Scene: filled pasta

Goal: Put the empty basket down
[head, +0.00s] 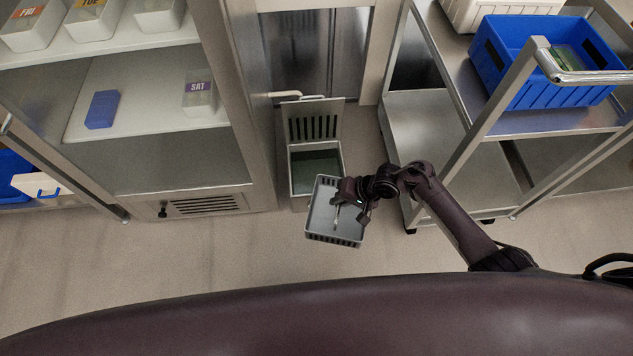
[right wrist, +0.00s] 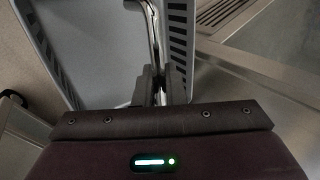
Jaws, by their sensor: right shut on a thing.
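The grey basket (head: 322,217) has slotted walls and looks empty. In the head view it hangs in the air, in front of an open floor bin (head: 316,170) with a raised slotted lid. My right gripper (head: 345,203) is shut on the basket's metal handle. In the right wrist view the fingers (right wrist: 160,88) close around the handle bar, and the basket's inside (right wrist: 95,50) is bare. The gripper hides part of the basket's right side. My left gripper is not in view.
A cabinet (head: 150,150) with labelled white containers stands left. A steel cart (head: 430,115) carrying a blue crate (head: 550,95) stands right, close to my right arm.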

